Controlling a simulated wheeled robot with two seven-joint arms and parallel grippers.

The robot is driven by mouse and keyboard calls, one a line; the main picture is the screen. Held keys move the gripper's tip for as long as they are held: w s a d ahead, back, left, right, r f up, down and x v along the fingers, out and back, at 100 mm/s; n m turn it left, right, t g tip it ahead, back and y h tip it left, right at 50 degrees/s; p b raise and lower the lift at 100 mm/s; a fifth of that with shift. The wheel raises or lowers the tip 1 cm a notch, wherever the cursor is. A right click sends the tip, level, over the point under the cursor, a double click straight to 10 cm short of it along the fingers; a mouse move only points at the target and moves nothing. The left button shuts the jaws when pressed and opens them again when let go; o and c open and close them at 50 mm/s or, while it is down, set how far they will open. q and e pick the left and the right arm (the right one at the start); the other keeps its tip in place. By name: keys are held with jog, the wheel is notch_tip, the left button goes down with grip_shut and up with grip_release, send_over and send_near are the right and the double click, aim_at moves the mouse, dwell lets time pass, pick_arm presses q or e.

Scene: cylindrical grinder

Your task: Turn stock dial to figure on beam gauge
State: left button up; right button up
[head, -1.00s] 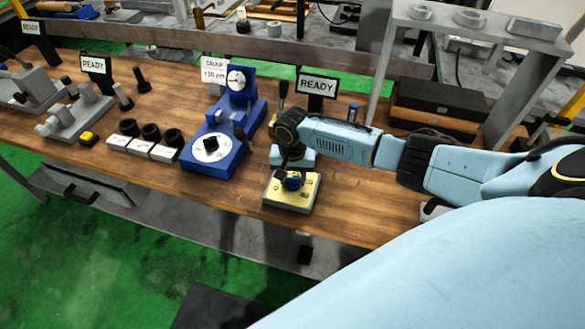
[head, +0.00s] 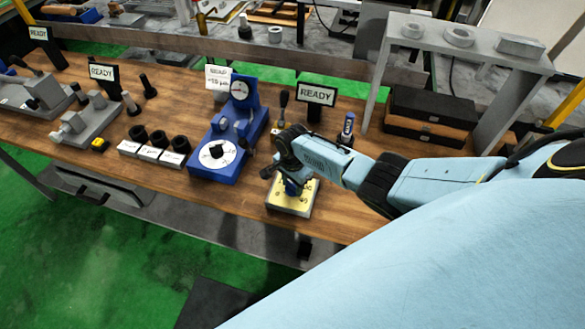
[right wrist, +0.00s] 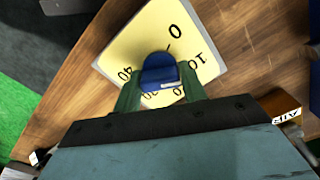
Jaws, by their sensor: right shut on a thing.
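The stock dial is a yellow plate (head: 305,198) with black figures and a blue knob (right wrist: 158,68) in its middle. In the right wrist view, the figures 0, 10 and 40 show on the plate (right wrist: 135,45); others are partly hidden by the knob and fingers. My right gripper (head: 290,187) is shut on the knob, with green fingers (right wrist: 160,88) on either side. My left gripper is out of view.
A READY sign (head: 316,95) stands behind the dial. A blue-and-white bottle (head: 347,128) stands right of it, near dark boxes (head: 430,115) under a grey shelf (head: 470,50). Black rings on white blocks (head: 152,154) sit left of the gauge. The bench front edge is close to the dial.

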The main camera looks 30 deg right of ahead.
jog(key=shift+d+m, duration=0.1)
jog(key=shift+m, duration=0.2)
jog(key=o, duration=0.9)
jog(key=shift+o, duration=0.2)
jog(key=shift+r, duration=0.1)
notch_tip(320, 180, up, 13)
jog(key=p, duration=0.1)
jog(key=shift+r, duration=0.15)
dwell(0.3)
